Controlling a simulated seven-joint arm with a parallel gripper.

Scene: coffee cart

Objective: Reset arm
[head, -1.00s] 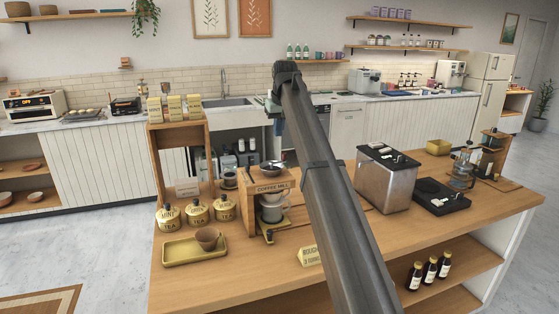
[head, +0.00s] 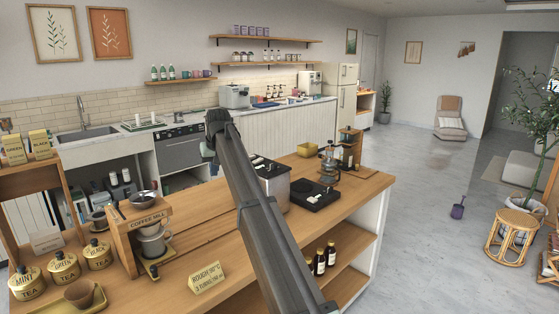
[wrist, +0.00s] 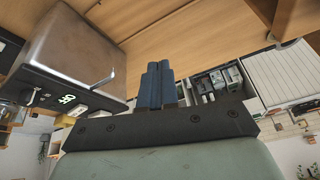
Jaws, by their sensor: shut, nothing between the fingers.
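My gripper shows in the wrist view (wrist: 154,84) with its two blue fingers together and nothing between them. In the head view my arm rises across the middle of the picture, over the wooden cart counter (head: 215,248). The fingers are hidden in the head view. In the wrist view the fingers are apart from the metal box machine (wrist: 75,40) at the left, which has a lit green display on its dark panel.
The metal box machine (head: 272,180), a black scale (head: 315,194) and a glass press (head: 331,172) stand to the right. Open floor (head: 425,225) lies right of the cart.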

